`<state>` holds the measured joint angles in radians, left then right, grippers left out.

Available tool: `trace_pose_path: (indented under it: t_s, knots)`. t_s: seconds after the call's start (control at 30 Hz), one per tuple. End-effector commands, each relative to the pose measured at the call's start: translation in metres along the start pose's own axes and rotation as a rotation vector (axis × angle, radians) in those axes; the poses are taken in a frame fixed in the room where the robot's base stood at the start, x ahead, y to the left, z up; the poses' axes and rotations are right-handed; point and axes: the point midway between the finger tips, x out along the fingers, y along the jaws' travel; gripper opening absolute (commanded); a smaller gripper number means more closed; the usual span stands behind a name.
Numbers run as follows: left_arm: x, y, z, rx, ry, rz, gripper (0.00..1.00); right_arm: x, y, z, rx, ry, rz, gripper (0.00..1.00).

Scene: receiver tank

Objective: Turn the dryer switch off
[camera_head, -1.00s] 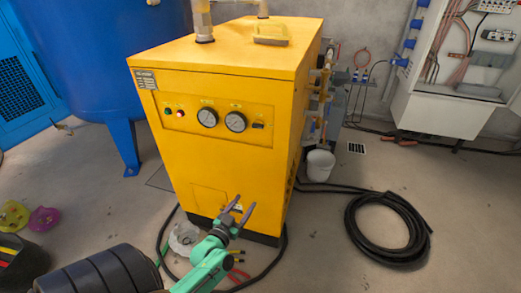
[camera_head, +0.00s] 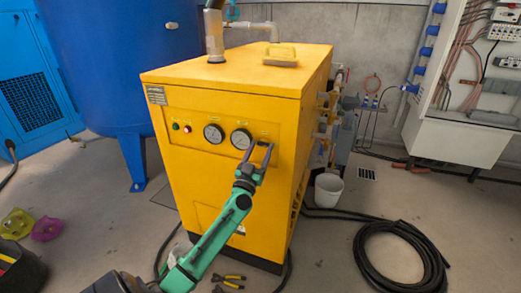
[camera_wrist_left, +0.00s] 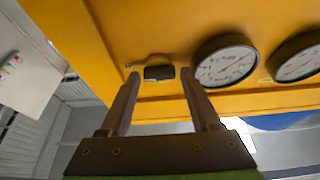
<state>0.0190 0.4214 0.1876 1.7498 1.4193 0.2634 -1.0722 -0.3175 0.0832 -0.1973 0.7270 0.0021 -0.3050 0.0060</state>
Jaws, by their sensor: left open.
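The yellow dryer (camera_head: 235,105) stands in the middle of the head view, with two round gauges and small lights on its front panel. The dryer switch (camera_wrist_left: 159,72) is a small black rocker in the left wrist view, beside the gauges. My left gripper (camera_head: 258,149) is open in front of the panel, right of the gauges, and its fingers partly cover the switch area in the head view. In the left wrist view the fingertips (camera_wrist_left: 160,76) lie on either side of the switch, with nothing between them but the switch. I cannot tell whether they touch the panel. My right gripper is not in view.
A blue tank (camera_head: 115,60) stands left of the dryer. Pliers (camera_head: 229,280) lie on the floor near the dryer's base. Pipes rise from its top.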

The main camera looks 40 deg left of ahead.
Motion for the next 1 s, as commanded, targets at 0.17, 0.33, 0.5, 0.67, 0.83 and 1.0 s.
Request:
trace_pose_path:
  t_s: [0.17, 0.33, 0.5, 0.67, 0.83, 1.0]
  knots:
    - [0.002, 0.000, 0.001, 0.000, -0.002, 0.001, 0.64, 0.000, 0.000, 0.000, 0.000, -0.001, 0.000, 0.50]
    - [0.001, 0.000, 0.001, 0.000, -0.002, 0.001, 0.26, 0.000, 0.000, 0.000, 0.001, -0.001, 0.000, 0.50]
    - [0.001, 0.000, 0.001, -0.001, -0.002, 0.000, 0.00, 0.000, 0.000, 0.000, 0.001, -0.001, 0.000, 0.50]
    - [0.002, 0.000, 0.000, -0.015, -0.002, -0.005, 0.00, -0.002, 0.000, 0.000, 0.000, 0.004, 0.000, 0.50]
    - [0.002, 0.002, -0.001, -0.065, -0.003, -0.025, 0.00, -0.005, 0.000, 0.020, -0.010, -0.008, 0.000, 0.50]
    - [0.003, 0.003, -0.003, -0.160, -0.004, -0.064, 0.00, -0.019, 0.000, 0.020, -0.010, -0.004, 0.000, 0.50]
